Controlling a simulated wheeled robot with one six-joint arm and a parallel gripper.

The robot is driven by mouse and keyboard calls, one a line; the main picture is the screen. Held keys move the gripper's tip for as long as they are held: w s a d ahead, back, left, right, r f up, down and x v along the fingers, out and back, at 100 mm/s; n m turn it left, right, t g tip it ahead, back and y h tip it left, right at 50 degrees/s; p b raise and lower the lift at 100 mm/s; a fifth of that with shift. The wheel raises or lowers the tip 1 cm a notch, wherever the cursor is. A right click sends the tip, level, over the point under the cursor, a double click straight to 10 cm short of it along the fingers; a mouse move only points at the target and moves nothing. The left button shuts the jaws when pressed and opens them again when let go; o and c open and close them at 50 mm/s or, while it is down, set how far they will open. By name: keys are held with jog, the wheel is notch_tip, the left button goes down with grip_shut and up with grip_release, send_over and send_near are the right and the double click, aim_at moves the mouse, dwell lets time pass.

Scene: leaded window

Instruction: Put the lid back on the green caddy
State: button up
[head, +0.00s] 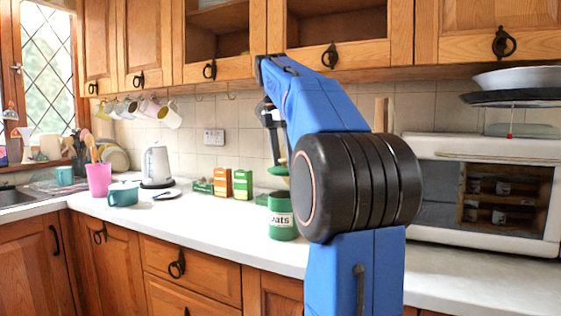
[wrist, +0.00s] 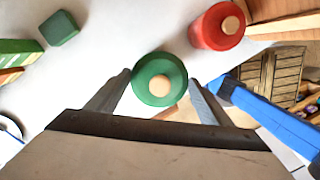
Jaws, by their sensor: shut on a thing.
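A red lidded tin (wrist: 208,38) stands near the caddy; my arm hides it in the head view. A small green block (wrist: 59,28) and cartons (head: 222,182) stand to the left. A white microwave (head: 420,150) is at right. The front counter is clear.

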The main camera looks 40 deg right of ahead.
jog(key=shift+f, duration=2.85)
jog(key=shift+f, duration=0.2)
jog(key=o, duration=1.1)
jog(key=shift+o, duration=0.6)
jog(key=shift+r, duration=3.5)
